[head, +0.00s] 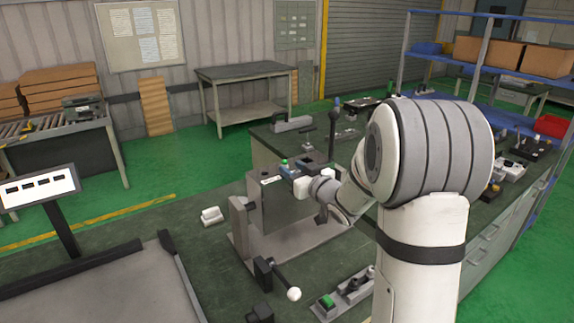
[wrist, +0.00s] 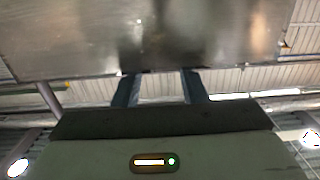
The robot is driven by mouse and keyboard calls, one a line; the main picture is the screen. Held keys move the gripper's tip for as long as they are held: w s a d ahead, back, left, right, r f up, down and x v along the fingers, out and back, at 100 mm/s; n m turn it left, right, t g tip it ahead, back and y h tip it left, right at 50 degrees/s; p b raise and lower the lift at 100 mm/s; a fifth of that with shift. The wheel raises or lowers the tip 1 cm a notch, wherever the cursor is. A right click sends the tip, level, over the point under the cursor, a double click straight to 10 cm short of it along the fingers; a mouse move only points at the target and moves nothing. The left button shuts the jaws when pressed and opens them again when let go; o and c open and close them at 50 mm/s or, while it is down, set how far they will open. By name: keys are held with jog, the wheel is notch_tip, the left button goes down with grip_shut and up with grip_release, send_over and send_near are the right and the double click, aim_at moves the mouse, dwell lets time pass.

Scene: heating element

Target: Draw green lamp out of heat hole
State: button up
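In the head view, the green lamp (head: 284,162) is a small green-capped piece at the top of a grey metal fixture (head: 295,220) on the bench. My gripper (head: 287,171) is at the fixture's upper edge, right by the lamp, and partly covers it. In the wrist view, the two blue-grey fingers of my gripper (wrist: 160,80) stand apart, with ceiling showing between them. Their tips reach the edge of a brushed metal face (wrist: 190,35). The lamp cannot be made out in the wrist view. The heat hole is hidden or too small to tell.
A lever with a white ball knob (head: 293,294) and a control box with a green button (head: 326,301) stand in front of the fixture. A small white block (head: 212,215) lies left of it. The bench at left holds a grey tray (head: 120,285).

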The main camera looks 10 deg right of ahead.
aim_at(286, 164)
jog(key=p+x, duration=0.1)
jog(key=x, duration=0.4)
jog(key=shift+w, duration=0.1)
jog(key=shift+c, duration=0.5)
grip_shut()
